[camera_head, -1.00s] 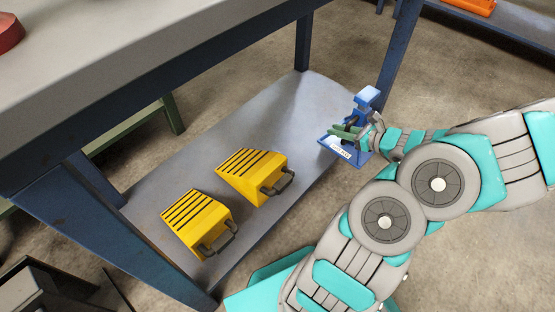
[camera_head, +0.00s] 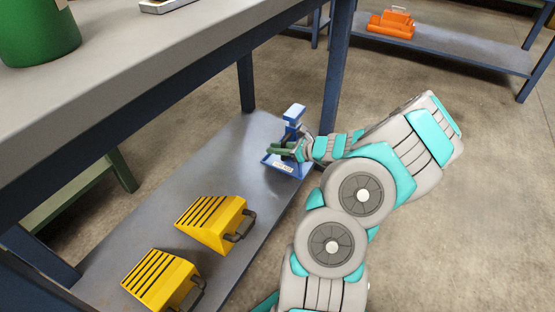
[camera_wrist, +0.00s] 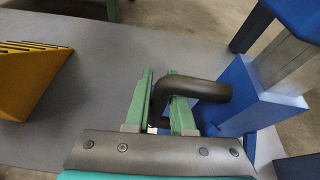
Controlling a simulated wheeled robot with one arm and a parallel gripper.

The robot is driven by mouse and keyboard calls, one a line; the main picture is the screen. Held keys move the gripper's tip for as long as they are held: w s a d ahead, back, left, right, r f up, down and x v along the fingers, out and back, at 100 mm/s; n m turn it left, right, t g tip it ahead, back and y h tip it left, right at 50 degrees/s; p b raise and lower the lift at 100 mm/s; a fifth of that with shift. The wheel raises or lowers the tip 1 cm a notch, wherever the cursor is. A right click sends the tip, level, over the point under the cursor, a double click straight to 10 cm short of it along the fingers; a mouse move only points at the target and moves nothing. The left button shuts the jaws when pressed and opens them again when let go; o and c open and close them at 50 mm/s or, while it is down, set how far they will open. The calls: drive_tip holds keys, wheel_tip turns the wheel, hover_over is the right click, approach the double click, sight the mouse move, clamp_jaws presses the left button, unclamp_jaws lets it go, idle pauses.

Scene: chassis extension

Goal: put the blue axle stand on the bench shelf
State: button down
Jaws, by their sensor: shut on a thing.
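The blue axle stand (camera_head: 294,115) is upright at the far right end of the grey bench shelf (camera_head: 215,165). Its blue base appears to be on or just above the shelf surface; I cannot tell if it touches. My gripper (camera_head: 284,150) reaches in from the right at the stand's side. In the wrist view, the green fingers of my gripper (camera_wrist: 162,105) are shut on the stand's dark bent handle (camera_wrist: 198,88). The blue body of the axle stand (camera_wrist: 240,100) is right of the fingers, partly cut off by the frame.
Two yellow wedge blocks with dark handles, one nearer (camera_head: 160,280) and one farther (camera_head: 212,220), sit on the shelf's near part. A blue bench leg (camera_head: 337,70) stands behind the stand. The bench top (camera_head: 180,45) overhangs the shelf. Orange items (camera_head: 392,22) lie on another shelf.

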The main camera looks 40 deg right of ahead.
drive_tip(key=w+d, duration=0.1)
drive_tip(key=w, duration=0.1)
drive_tip(key=w+d, duration=0.2)
drive_tip(key=w, duration=0.1)
drive_tip(key=shift+w+d+f, duration=0.15)
drive_tip(key=shift+w+f, duration=0.1)
drive_tip(key=shift+w, duration=0.1)
drive_tip(key=shift+w+d+f, duration=0.1)
drive_tip(key=shift+w+d, duration=0.05)
drive_tip(key=shift+w, duration=0.05)
wheel_tip(320, 180, down, 3)
drive_tip(key=shift+f+b, duration=0.2)
drive_tip(key=shift+b, duration=0.4)
drive_tip(key=c, duration=0.8)
unclamp_jaws()
drive_tip(key=shift+s, duration=0.1)
drive_tip(key=p+v, duration=0.1)
drive_tip(key=v, duration=1.1)
drive_tip(key=shift+p, duration=0.35)
